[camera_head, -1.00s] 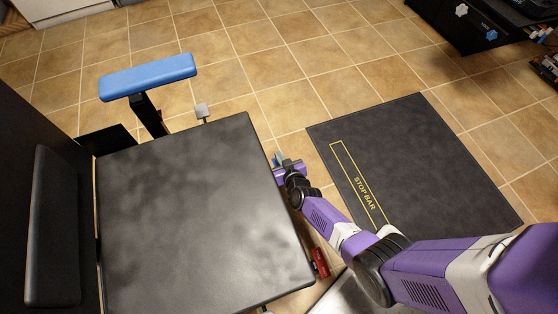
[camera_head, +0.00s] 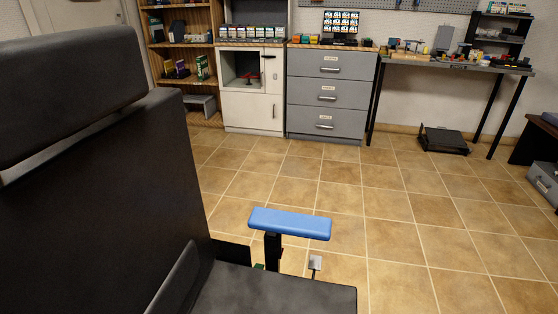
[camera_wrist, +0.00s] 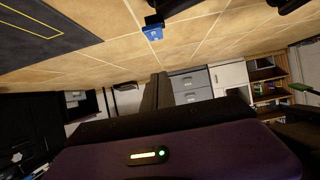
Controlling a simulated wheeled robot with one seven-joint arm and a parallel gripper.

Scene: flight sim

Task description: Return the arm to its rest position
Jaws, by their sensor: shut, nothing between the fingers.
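My gripper (camera_wrist: 158,90) shows in the wrist view, its dark fingers closed together and empty in front of its purple body. A small yellow bar and a green light show on that body. The fingers stand apart from the things around them, with tiled floor and grey drawers behind. My arm and gripper are not in the head view now, so the arm's full pose is hidden.
In the head view, a black seat (camera_head: 95,190) fills the left, with a blue-topped armrest (camera_head: 290,223) beside it. Grey drawers (camera_head: 326,97), a white cabinet (camera_head: 240,105) and a workbench (camera_head: 455,64) line the back wall. Tiled floor between is clear. A small blue piece (camera_wrist: 153,33) shows in the wrist view.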

